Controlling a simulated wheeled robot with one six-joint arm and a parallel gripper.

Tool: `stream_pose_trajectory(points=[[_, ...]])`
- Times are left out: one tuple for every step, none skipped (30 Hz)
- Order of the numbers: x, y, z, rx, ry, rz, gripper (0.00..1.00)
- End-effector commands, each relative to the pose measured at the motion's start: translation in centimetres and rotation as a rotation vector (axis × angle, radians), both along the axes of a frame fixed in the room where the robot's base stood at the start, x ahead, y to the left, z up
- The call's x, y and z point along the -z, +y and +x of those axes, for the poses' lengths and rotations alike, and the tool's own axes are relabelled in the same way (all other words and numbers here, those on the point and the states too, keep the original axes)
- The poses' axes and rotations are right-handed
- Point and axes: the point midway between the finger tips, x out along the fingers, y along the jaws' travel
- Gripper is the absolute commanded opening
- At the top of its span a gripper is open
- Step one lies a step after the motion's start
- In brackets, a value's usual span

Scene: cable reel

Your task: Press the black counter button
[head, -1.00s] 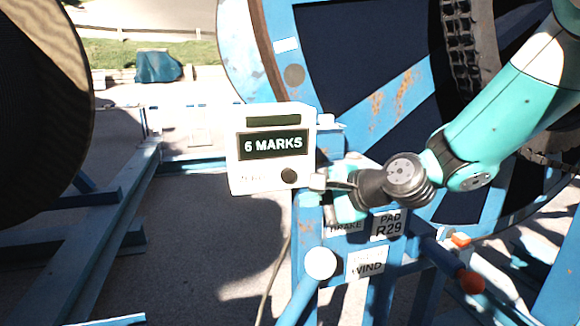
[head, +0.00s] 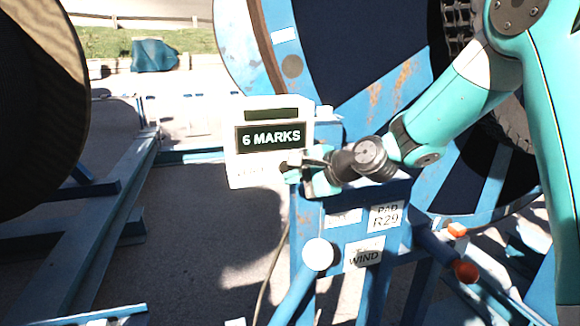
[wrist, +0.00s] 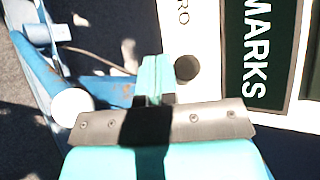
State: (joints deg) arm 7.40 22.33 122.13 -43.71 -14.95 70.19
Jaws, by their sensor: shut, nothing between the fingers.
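The white counter box (head: 238,172) shows "6 MARKS" on its dark display (head: 270,138). Its round black button (head: 284,167) is at the lower right of the face, partly covered by my gripper (head: 292,162) in the head view. In the wrist view the black button (wrist: 187,68) is plain, just right of the fingertips of my gripper (wrist: 153,72). The fingers are shut with nothing between them. The tips are close to the button; whether they touch the box face I cannot tell.
Below the box are a blue stand with a "PAD R29" label (head: 386,216), a "WIND" label (head: 365,257) and a lever with a white knob (head: 318,254). A lever with an orange-red knob (head: 466,271) is to the right. The big blue reel (head: 370,105) stands behind.

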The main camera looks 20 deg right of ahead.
Motion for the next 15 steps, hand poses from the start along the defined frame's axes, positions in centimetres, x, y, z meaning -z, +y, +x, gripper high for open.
stream_pose_trajectory(points=[[-0.1,0.0,0.5,-0.001,0.001,0.0,0.0],[-0.1,0.0,0.7,-0.001,0.001,0.0,0.0],[-0.1,0.0,1.0,0.0,0.001,0.001,0.0],[-0.1,0.0,1.1,-0.001,0.0,0.001,0.0],[-0.1,0.0,1.2,-0.001,0.0,0.001,0.0],[-0.1,0.0,1.4,-0.001,0.0,0.001,0.0],[-0.1,0.0,1.4,0.0,0.0,0.0,0.0],[0.0,0.0,1.5,0.0,0.0,0.0,0.0],[0.0,0.0,1.5,0.0,0.0,0.0,0.0],[0.0,0.0,1.6,0.0,0.0,0.0,0.0],[0.0,0.0,1.6,0.0,0.0,0.0,0.0],[0.0,0.0,1.6,0.0,0.0,0.0,0.0],[0.0,0.0,1.6,0.0,0.0,0.0,0.0],[0.0,0.0,1.5,0.0,0.0,0.0,0.0],[0.0,0.0,1.5,0.0,0.0,0.0,0.0]])
